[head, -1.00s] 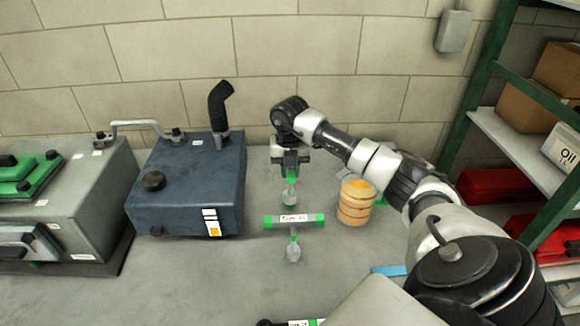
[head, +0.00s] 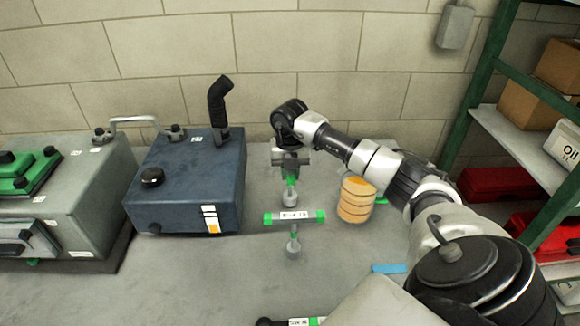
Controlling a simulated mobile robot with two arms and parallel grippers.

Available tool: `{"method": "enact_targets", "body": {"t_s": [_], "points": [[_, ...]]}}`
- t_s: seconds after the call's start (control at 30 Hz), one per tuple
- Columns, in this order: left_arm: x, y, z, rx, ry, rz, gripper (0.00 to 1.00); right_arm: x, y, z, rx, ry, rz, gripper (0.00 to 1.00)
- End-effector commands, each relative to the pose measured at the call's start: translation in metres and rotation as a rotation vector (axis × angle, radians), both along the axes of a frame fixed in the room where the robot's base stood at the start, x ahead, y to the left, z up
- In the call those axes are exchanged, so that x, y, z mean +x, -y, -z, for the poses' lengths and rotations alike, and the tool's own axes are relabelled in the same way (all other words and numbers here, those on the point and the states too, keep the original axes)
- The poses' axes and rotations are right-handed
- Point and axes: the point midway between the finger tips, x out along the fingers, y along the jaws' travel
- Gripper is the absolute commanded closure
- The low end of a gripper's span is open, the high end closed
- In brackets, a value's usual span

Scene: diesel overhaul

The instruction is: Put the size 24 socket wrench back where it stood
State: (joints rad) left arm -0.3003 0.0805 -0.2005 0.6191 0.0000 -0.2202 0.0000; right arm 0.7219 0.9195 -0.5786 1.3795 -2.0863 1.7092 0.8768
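My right gripper (head: 290,162) is at the back of the bench, pointing down over a socket wrench (head: 291,197) with a green shaft and a grey socket end. It appears shut on the top of this wrench, whose handle and size label are hidden. The wrench is upright, its socket end at or just above the bench top; I cannot tell which. A second T-handled wrench (head: 294,217) with green ends and a white size label stands upright just in front of it.
A blue tank (head: 180,190) with a black pipe stands to the left, beside a grey box (head: 90,200). A stack of orange rings (head: 356,200) is close on the right, near my arm. Another labelled handle (head: 299,322) shows at the bottom edge. A green shelf rack is at right.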

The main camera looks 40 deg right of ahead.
Motion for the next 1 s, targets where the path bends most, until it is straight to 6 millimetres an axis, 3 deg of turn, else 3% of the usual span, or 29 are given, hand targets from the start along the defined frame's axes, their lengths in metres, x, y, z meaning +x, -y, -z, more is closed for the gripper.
{"method": "enact_targets", "body": {"t_s": [0.1, 0.13, 0.3, 0.5, 0.7, 1.0], "points": [[-0.0002, -0.0001, 0.0037, 0.0, 0.0, 0.0, 0.57, 0.0001, 0.0003, 0.0049, -0.001, 0.001, 0.0, 1.0], [-0.0002, -0.0001, 0.0033, 0.0, 0.0, 0.0, 0.57, 0.0002, 0.0003, 0.0044, 0.0, 0.001, 0.0, 0.78], [-0.0001, 0.0, 0.0025, 0.0, 0.0, 0.0, 0.57, 0.0002, 0.0003, 0.0037, 0.0, 0.001, 0.0, 0.52], [0.0, 0.0001, 0.0025, 0.0, 0.0, 0.0, 0.57, 0.0001, 0.0002, 0.0039, -0.001, 0.001, 0.0, 0.49], [0.0001, 0.0001, 0.0026, 0.0, 0.001, 0.0, 0.57, -0.0001, 0.0001, 0.0046, 0.0, 0.0, 0.0, 0.2], [0.0004, 0.0001, 0.0014, 0.0, 0.001, 0.0, 0.57, 0.0001, 0.0001, 0.0028, 0.0, 0.0, 0.0, 0.2]]}}
